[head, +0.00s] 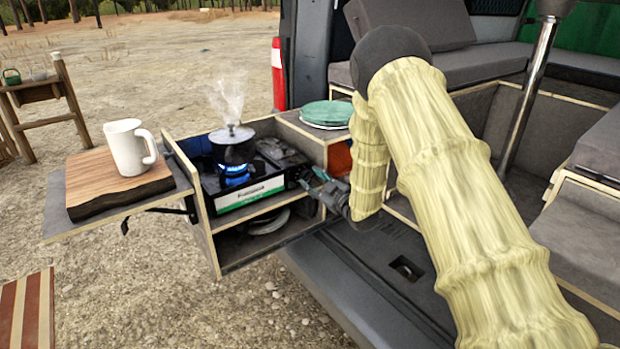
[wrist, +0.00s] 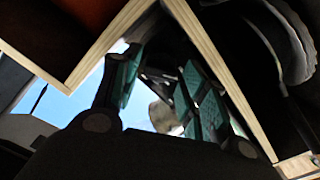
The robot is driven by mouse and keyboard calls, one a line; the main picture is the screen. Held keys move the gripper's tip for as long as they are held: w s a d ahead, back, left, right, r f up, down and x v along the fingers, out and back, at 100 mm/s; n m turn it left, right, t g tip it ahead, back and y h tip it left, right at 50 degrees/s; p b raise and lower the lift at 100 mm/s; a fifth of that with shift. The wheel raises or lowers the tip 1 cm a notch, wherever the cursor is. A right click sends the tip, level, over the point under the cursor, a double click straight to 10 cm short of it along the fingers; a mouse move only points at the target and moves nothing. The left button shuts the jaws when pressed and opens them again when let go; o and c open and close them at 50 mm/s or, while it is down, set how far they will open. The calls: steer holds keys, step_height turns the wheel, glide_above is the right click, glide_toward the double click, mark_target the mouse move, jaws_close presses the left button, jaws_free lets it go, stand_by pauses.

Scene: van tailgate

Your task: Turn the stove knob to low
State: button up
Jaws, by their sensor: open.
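The camp stove (head: 250,192) sits in the pull-out kitchen box, with a label on its front. A dark pot (head: 232,150) with a lid stands on it and steams, over a blue flame (head: 235,180). I cannot make out the stove knob in either view; my gripper may hide it. My gripper (head: 312,183) is at the right front of the stove, by the box's right side. In the wrist view my gripper (wrist: 160,80) shows two teal-padded fingers spread apart, with nothing between them.
Wooden box edges (wrist: 215,70) lie close on both sides of the fingers. Teal plates (head: 327,113) rest on the box top at right. Plates (head: 268,222) lie on the shelf below the stove. A white mug (head: 128,148) stands on a cutting board (head: 90,190) at left.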

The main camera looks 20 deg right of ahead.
mark_target(308, 176)
steer(key=shift+x, duration=1.15)
steer(key=c, duration=0.7)
